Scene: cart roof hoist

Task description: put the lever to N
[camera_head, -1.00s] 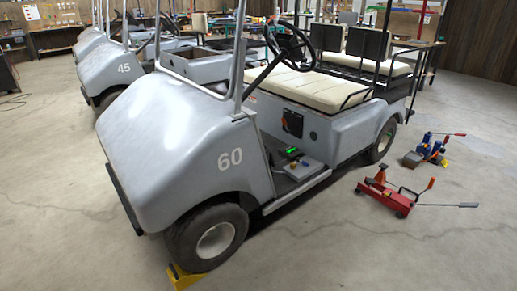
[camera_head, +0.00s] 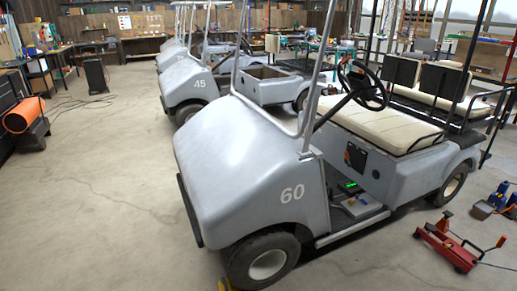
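The grey golf cart marked 60 (camera_head: 285,165) stands in the middle of the head view, its front to the left. A dark panel (camera_head: 356,157) with a small orange mark sits on the body below the front seat. It may carry the lever, but it is too small to make out a lever or an N mark. A small green light (camera_head: 349,186) shows on the cart's floor beside a grey pedal area. Neither of my grippers is in view.
A red floor jack (camera_head: 449,245) and a blue tool (camera_head: 492,203) lie on the floor at the right. A yellow wedge (camera_head: 226,285) touches the front wheel. Cart 45 (camera_head: 197,84) stands behind.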

